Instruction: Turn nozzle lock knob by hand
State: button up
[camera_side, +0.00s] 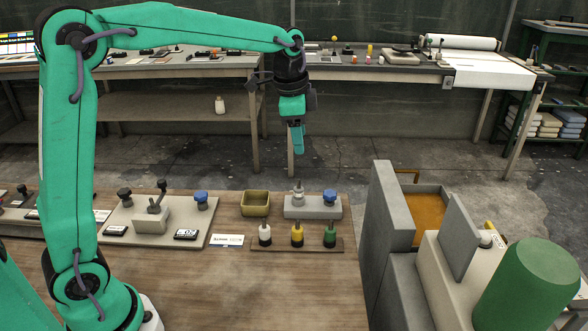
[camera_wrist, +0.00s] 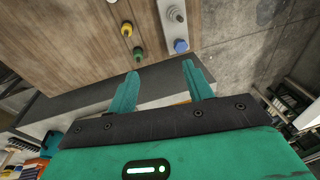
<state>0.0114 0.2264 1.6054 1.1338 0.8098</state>
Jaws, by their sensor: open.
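A grey block (camera_side: 300,208) on the wooden table carries a metal nozzle-like fitting (camera_side: 298,190) and a blue knob (camera_side: 330,196). In the wrist view the blue knob (camera_wrist: 181,46) shows just beyond my fingertips, with the fitting (camera_wrist: 176,13) above it. A second blue knob (camera_side: 201,197) stands on a grey plate to the left; no readable label tells me which is the nozzle lock knob. My gripper (camera_side: 299,150) hangs above and behind the grey block, clear of it. In the wrist view its fingers (camera_wrist: 160,69) are apart with nothing between them.
White, yellow (camera_side: 297,236) and green-bodied bottles stand on a strip before the block. An olive tray (camera_side: 256,204) sits to its left. A tall grey machine wall (camera_side: 385,220) and green cylinder (camera_side: 535,285) stand at right. The plate at left (camera_side: 125,235) holds black levers.

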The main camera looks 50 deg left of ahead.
jog(key=w+f+m+g, duration=0.1)
jog(key=w+f+m, duration=0.2)
jog(key=w+f, duration=0.25)
jog(key=m+g, duration=0.1)
jog(key=m, duration=0.1)
send_near(330, 193)
jog(key=shift+w, duration=0.1)
jog(key=shift+f, duration=0.15)
jog(key=shift+f, duration=3.8)
jog(key=shift+f, duration=0.1)
jog(key=c, duration=0.7)
